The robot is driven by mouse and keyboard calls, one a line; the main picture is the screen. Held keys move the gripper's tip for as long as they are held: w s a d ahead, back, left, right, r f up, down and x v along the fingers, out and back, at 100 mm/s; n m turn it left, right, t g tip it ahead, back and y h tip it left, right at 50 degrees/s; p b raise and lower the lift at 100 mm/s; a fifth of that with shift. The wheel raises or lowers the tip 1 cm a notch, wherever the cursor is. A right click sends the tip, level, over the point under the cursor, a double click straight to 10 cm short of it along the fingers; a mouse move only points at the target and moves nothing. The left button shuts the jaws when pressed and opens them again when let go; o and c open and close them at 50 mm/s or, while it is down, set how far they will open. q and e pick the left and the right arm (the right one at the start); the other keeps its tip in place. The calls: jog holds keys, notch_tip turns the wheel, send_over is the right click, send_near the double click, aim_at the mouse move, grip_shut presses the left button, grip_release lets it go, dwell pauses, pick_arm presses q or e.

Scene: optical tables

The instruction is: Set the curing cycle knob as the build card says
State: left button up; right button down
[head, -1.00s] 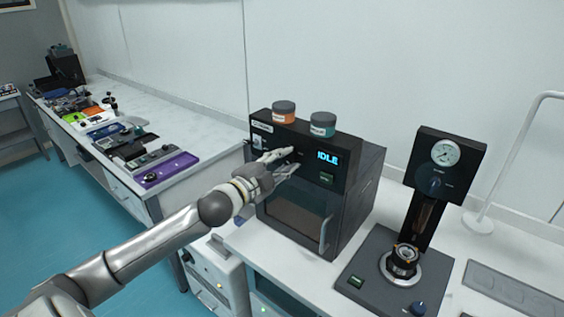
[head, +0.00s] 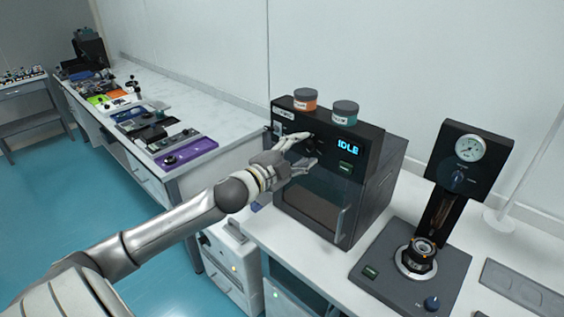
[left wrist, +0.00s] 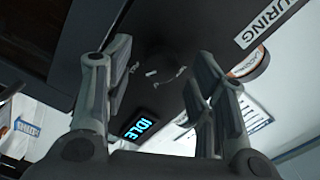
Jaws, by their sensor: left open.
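The dark curing oven (head: 325,190) stands on the bench with a blue IDLE display (head: 347,147), which also shows in the left wrist view (left wrist: 138,129). My left gripper (head: 312,148) is open in front of the oven's control panel, left of the display. In the left wrist view its fingers (left wrist: 160,65) spread on either side of a dark round knob (left wrist: 163,75) with pale marks around it. I cannot tell whether they touch it. The knob's setting is not readable. My right gripper is out of view.
An orange-labelled jar (head: 305,99) and a teal-labelled jar (head: 345,113) stand on the oven. A gauge press (head: 460,165) stands to the right. A white sheet with text (left wrist: 255,115) shows in the left wrist view; its words are unreadable. Another bench (head: 205,115) lies left.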

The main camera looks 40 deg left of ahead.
pick_arm(q)
jog(key=s, duration=1.1)
jog(key=shift+a, duration=0.45)
jog(key=shift+s, duration=0.1)
